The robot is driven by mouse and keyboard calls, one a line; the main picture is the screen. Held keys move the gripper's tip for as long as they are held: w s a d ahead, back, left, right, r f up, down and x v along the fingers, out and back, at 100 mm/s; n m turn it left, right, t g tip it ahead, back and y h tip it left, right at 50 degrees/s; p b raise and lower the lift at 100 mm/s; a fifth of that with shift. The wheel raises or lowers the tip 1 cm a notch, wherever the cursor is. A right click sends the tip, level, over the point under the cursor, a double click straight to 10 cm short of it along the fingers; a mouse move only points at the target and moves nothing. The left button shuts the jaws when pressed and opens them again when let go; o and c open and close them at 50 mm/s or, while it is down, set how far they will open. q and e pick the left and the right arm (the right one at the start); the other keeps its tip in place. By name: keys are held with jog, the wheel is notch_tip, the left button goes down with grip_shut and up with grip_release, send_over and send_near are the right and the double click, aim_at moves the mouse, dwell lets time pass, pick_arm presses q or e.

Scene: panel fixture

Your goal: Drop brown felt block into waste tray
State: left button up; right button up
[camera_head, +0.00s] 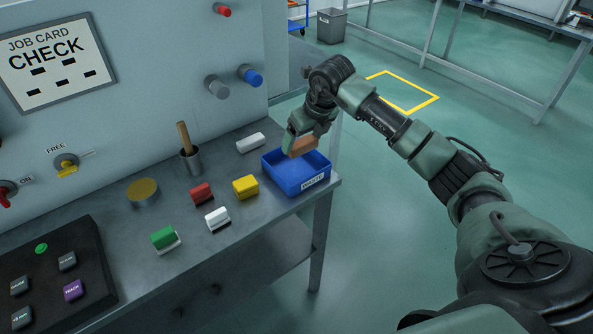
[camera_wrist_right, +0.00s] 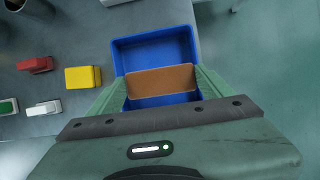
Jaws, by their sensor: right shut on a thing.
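The brown felt block (camera_head: 303,146) is between the fingers of my right gripper (camera_head: 301,143), over the blue waste tray (camera_head: 311,183) at the table's right end. In the right wrist view the block (camera_wrist_right: 160,80) spans between both fingertips, with the tray's blue walls (camera_wrist_right: 153,44) around and below it. My right gripper is shut on the block. I cannot tell exactly how far the block is above the tray floor. The part of the tray that shows looks empty. My left gripper is not in view.
A yellow block (camera_head: 246,187) sits just left of the tray, with a red block (camera_head: 202,194), white blocks and a green-and-white block (camera_head: 165,238) further left. A cup with a wooden handle (camera_head: 191,158) stands behind. The panel (camera_head: 150,80) rises along the back.

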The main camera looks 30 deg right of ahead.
jog(key=o, duration=1.3)
jog(key=b+v, duration=0.1)
jog(key=v, duration=0.7)
